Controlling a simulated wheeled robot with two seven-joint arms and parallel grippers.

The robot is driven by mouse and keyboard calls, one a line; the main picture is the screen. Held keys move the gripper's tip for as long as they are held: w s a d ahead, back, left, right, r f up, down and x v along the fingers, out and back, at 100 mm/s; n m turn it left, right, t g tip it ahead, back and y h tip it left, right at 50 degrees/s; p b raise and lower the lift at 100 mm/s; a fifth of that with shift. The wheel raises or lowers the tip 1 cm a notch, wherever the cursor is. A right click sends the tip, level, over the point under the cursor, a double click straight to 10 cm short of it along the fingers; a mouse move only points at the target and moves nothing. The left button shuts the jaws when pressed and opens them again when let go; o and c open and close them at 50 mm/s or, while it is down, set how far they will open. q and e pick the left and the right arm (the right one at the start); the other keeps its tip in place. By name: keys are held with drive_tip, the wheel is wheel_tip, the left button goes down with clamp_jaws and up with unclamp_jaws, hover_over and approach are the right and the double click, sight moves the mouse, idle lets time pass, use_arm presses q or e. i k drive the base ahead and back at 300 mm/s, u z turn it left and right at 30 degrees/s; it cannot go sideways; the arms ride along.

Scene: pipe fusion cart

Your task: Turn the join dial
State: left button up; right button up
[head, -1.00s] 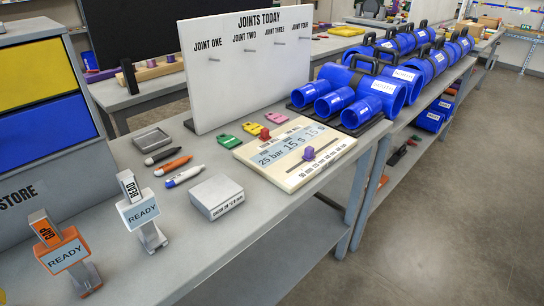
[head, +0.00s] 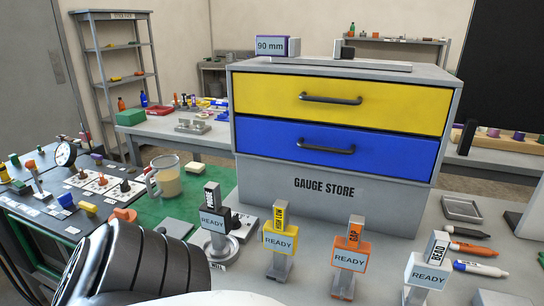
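I see no dial labelled as the join dial in the head view now. A white panel with several dark and red knobs (head: 108,184) lies on the left bench, too small to read. A round-faced gauge (head: 65,154) stands beside it. A dark part of my arm fills the lower left, but neither gripper shows.
A gauge store (head: 330,194) with yellow and blue drawers stands centrally. Several upright READY gauges, including an orange one (head: 350,257), line the bench front. A jug (head: 166,178) stands on the green mat (head: 205,190). Pens (head: 480,268) lie at right.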

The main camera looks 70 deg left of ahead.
sight(83, 176)
drive_tip(key=u, duration=3.5)
